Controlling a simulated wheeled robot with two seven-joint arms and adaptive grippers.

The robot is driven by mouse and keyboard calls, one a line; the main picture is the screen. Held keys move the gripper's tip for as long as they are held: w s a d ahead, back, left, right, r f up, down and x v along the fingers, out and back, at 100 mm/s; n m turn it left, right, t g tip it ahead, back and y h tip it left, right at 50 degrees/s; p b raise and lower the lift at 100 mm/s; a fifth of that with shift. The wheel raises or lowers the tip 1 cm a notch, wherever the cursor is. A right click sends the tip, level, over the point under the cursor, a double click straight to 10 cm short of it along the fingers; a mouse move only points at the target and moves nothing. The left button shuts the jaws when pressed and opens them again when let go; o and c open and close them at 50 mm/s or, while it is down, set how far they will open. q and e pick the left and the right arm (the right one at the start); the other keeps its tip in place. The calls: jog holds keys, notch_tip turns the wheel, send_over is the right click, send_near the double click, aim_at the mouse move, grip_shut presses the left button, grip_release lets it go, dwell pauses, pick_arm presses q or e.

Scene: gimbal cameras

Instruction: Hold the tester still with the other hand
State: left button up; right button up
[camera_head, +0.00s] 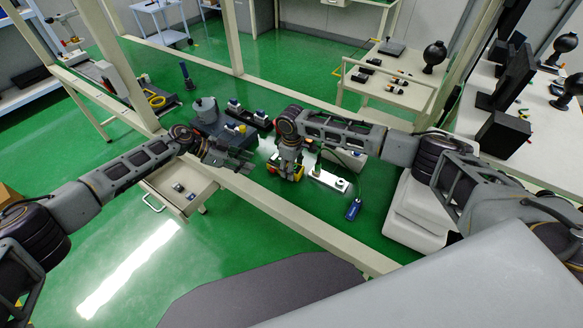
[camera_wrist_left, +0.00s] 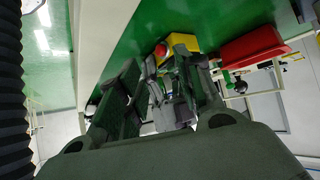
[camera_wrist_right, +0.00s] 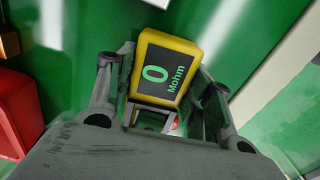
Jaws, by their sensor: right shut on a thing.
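The tester is a yellow box with a dark display reading "0 Mohm" in green; it fills the upper middle of the right wrist view (camera_wrist_right: 163,68). My right gripper (camera_head: 288,174) is shut on the tester, one finger on each side of it. In the head view the gripper hides most of the tester. In the left wrist view the yellow body (camera_wrist_left: 181,43) shows beyond the fingers, with a red round part on it. My left gripper (camera_head: 248,162) is to the left of the tester in the head view, its fingers apart and empty, not touching it.
A pale bench rail (camera_head: 300,226) runs in front of the grippers. An open drawer (camera_head: 178,190) is at lower left. A grey pot (camera_head: 205,111) and small parts stand behind my left gripper. A blue item (camera_head: 353,209) on a cable lies right of the tester. A red box (camera_wrist_left: 252,48) is near it.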

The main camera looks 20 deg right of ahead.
pick_arm(q)
grip_shut()
dwell(1.4)
